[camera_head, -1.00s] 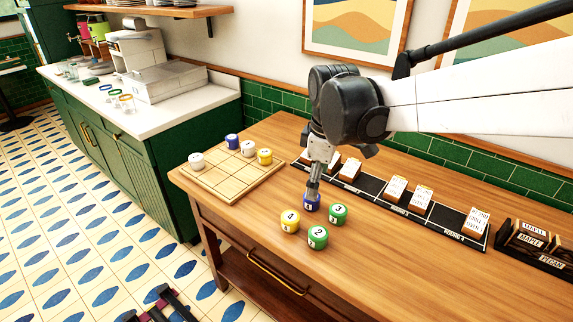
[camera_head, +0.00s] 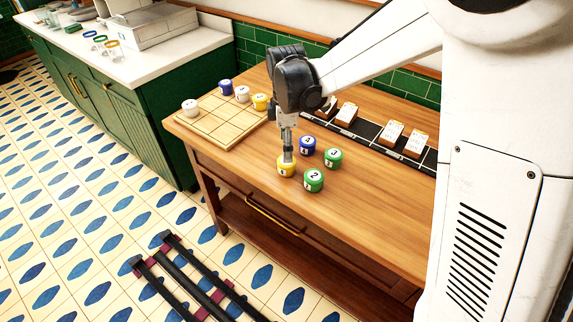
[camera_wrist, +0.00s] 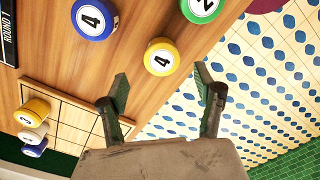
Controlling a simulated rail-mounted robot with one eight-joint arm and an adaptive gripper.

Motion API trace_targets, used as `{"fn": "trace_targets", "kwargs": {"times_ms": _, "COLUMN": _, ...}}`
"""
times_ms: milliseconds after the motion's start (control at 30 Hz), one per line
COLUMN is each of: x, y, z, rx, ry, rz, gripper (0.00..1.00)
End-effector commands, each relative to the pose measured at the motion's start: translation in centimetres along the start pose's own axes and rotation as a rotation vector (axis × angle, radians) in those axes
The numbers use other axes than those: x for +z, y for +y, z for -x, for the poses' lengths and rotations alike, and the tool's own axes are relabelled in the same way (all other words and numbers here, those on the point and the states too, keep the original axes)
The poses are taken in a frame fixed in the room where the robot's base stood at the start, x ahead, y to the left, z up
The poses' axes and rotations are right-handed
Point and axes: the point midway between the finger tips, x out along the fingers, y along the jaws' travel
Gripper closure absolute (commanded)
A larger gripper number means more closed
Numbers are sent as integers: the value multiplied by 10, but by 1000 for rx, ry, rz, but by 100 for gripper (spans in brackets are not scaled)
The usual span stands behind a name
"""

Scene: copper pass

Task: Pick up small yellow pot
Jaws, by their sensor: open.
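Another yellow pot (camera_head: 260,102) stands on the gridded wooden board.
Close by stand a blue pot (camera_head: 307,146) and two green pots, one at the right (camera_head: 333,158) and one in front (camera_head: 314,182). The gridded board (camera_head: 213,131) also holds white and blue pots. A black card rail (camera_head: 365,132) runs behind.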

Motion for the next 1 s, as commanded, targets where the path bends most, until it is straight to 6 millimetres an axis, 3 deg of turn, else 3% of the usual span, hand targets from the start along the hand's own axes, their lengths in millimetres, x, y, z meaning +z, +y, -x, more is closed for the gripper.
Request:
{"fn": "trace_targets", "kwargs": {"times_ms": 333, "x": 0, "y": -1, "z": -26, "rx": 0, "ry": 0, "rz": -1, "gripper": 35}}
{"fn": "trace_targets", "kwargs": {"times_ms": 633, "x": 0, "y": -3, "z": -64, "rx": 0, "ry": 0, "rz": -1, "gripper": 35}}
{"fn": "trace_targets", "kwargs": {"times_ms": 967, "x": 1, "y": -3, "z": -69, "rx": 0, "ry": 0, "rz": -1, "gripper": 35}}
{"fn": "trace_targets", "kwargs": {"times_ms": 1000, "x": 1, "y": -3, "z": -69, "rx": 0, "ry": 0, "rz": -1, "gripper": 40}}
